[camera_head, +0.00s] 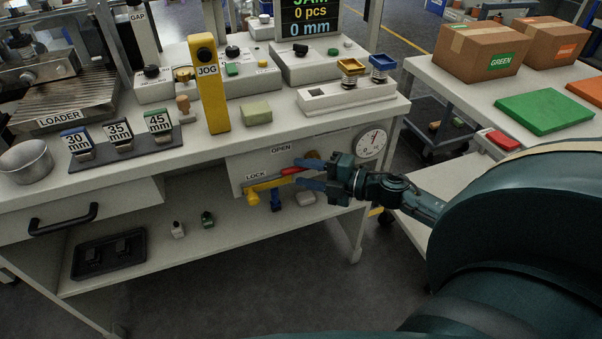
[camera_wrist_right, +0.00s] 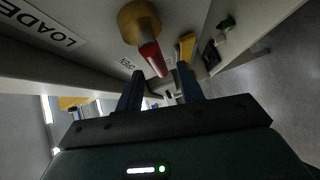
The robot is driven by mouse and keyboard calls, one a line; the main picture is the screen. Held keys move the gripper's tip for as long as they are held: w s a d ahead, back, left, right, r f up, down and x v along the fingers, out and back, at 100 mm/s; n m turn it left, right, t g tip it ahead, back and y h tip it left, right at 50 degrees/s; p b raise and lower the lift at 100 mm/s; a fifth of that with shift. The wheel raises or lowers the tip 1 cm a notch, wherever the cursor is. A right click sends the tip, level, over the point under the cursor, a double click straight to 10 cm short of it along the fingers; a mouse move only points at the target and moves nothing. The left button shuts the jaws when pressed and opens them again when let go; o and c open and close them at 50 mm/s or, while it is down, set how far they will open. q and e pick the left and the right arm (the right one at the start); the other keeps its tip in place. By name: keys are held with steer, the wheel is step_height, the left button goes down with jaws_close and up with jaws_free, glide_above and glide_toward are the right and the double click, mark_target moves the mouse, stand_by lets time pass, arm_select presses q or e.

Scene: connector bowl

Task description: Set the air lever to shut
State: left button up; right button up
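The air lever has a red handle (camera_head: 291,170) that points left from its hub on the panel under the bench top, below the OPEN label (camera_head: 280,149). In the right wrist view the red handle (camera_wrist_right: 152,60) hangs from a brass hub (camera_wrist_right: 138,18), its end showing between the fingertips. My right gripper (camera_head: 306,174) is open, with its blue fingers pointing left at the panel. The wrist view shows a clear gap between the fingers (camera_wrist_right: 160,72); I cannot tell whether either touches the handle. My left gripper is out of view.
A yellow part (camera_head: 264,186) sits below the red handle by the LOCK label (camera_head: 256,177). A round gauge (camera_head: 371,145) is right of the gripper. The bench top (camera_head: 320,121) overhangs the panel. A lower shelf (camera_head: 225,245) lies below, with small parts and a black tray (camera_head: 109,270).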

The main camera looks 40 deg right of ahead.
steer(key=shift+x, duration=0.75)
steer(key=shift+c, duration=0.2)
jaws_close()
